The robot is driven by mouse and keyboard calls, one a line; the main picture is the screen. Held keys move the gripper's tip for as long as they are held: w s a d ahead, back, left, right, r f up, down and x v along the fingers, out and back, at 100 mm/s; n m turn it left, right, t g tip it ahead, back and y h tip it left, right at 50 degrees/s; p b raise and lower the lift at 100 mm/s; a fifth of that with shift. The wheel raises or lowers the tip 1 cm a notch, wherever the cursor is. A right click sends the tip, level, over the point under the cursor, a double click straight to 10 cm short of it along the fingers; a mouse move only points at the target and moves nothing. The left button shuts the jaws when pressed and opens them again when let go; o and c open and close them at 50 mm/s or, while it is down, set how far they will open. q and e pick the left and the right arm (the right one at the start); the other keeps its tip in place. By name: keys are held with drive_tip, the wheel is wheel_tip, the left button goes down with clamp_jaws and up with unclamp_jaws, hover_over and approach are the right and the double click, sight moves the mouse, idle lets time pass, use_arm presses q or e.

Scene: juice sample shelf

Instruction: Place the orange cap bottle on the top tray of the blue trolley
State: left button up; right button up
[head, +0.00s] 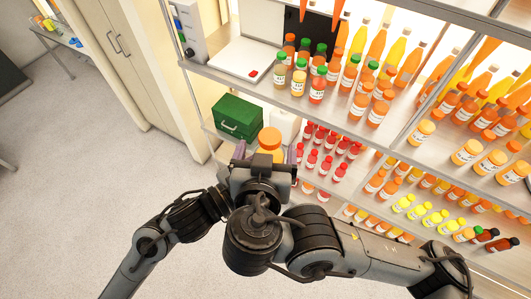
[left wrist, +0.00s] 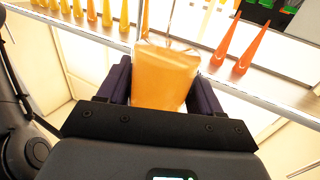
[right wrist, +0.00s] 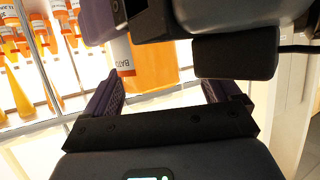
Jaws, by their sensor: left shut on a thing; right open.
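The orange cap bottle (head: 270,140) shows its cap and upper body at the middle of the head view. My left gripper (left wrist: 162,74) is shut on it; its orange body (left wrist: 165,75) fills the space between the fingers in the left wrist view. In the right wrist view its orange body (right wrist: 152,68) and white label show in front of my right gripper (right wrist: 162,82). That gripper is open, with my left gripper close in front of it. In the head view the two grippers overlap at the centre. I cannot identify the blue trolley in any view.
A shelf unit (head: 408,147) crowded with juice bottles stands to the right, close to my grippers. A green box (head: 238,117) sits at its left end. Open floor (head: 100,160) lies to the left, with a small table (head: 62,39) at the far upper left.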

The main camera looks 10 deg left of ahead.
use_arm(q)
drive_tip(key=shift+d, duration=0.1)
use_arm(e)
drive_tip(key=shift+a, duration=0.1)
drive_tip(key=c, duration=1.2)
use_arm(q)
drive_tip(key=o, duration=1)
drive_tip(key=shift+c, duration=0.2)
use_arm(e)
drive_tip(key=shift+c, duration=0.8)
use_arm(q)
drive_tip(key=o, duration=0.4)
drive_tip(key=shift+c, duration=0.2)
